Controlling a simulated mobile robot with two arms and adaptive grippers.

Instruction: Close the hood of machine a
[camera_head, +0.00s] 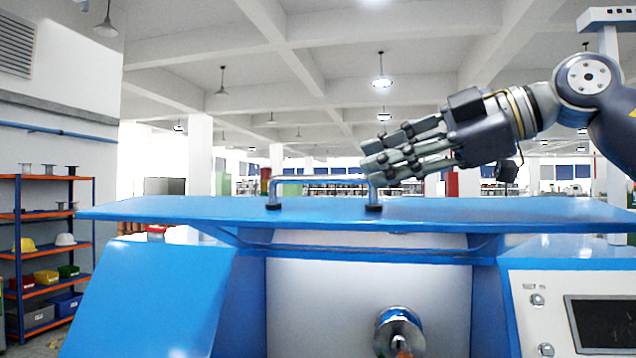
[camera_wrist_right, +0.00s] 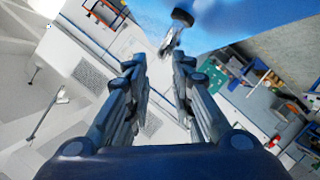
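The blue hood (camera_head: 160,208) of the machine is up, lying nearly level across the head view, with the machine's front open below it. A metal bar handle (camera_head: 322,180) with dark feet stands on the hood. My right gripper (camera_head: 370,160) comes in from the right, with its fingertips at the handle's right end. In the right wrist view the gripper (camera_wrist_right: 158,62) is open, and the handle (camera_wrist_right: 172,40) shows just beyond the gap between the fingers. I cannot tell whether they touch. The hood (camera_wrist_right: 225,18) also shows there. My left gripper is out of view.
Below the hood are a white inner panel (camera_head: 320,305) and a round metal part (camera_head: 400,332). A control panel with a dark screen (camera_head: 602,322) is at the right. A shelf rack (camera_head: 45,212) with bins stands at the left. Air above the hood's left half is free.

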